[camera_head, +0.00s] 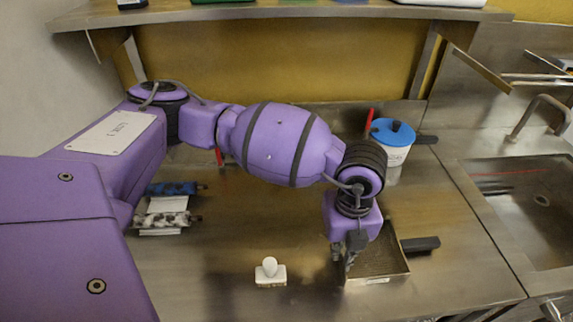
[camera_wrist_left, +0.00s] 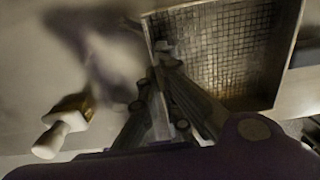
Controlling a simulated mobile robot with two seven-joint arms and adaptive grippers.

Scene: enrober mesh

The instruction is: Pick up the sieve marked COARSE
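A shallow metal sieve (camera_head: 385,266) with a square mesh floor lies at the front right of the steel counter, its black handle (camera_head: 420,244) pointing right. I can read no COARSE mark on it. In the left wrist view the mesh (camera_wrist_left: 232,50) fills the upper right. My left gripper (camera_head: 346,254) is at the sieve's left wall. In the wrist view its fingers (camera_wrist_left: 164,95) point down on both sides of that wall, close to it. Whether they press on it I cannot tell. My right gripper is not in view.
A small white-knobbed object (camera_head: 270,272) stands left of the sieve and shows in the wrist view (camera_wrist_left: 66,125). A blue-lidded white tub (camera_head: 397,150) stands behind, a sink (camera_head: 535,200) is right. Two dark-patterned rolled items (camera_head: 165,220) lie left. A shelf (camera_head: 280,12) runs above.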

